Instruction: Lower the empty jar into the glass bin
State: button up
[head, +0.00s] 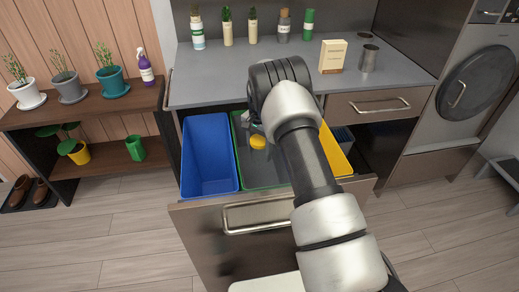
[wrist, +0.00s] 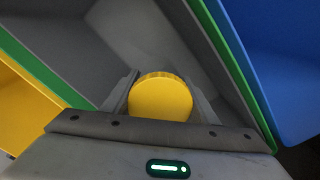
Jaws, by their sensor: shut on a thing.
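The jar shows only as its round yellow lid (head: 258,142); its body is hidden below. The lid fills the gap between my fingers in the wrist view (wrist: 160,98). My gripper (wrist: 160,84) is shut on the jar, with one finger on each side of the lid. The green-rimmed bin (head: 240,172), grey inside, stands in the open drawer; no label shows, but I take it as the glass bin. Its rim also shows in the wrist view (wrist: 232,72). The jar is within the bin's opening; whether it touches the bottom cannot be seen.
A blue bin (head: 207,155) stands close on the left and a yellow bin (head: 336,150) on the right, in the same drawer. The counter (head: 215,78) above holds a tan box (head: 333,56) and a metal cup (head: 369,58). My arm hides part of the drawer.

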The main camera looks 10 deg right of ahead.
aim_at(259, 160)
jog(key=shift+f+b, duration=1.85)
jog(key=shift+f, duration=0.9)
jog(key=shift+f+b, duration=1.85)
jog(key=shift+f, duration=0.65)
jog(key=o, duration=1.2)
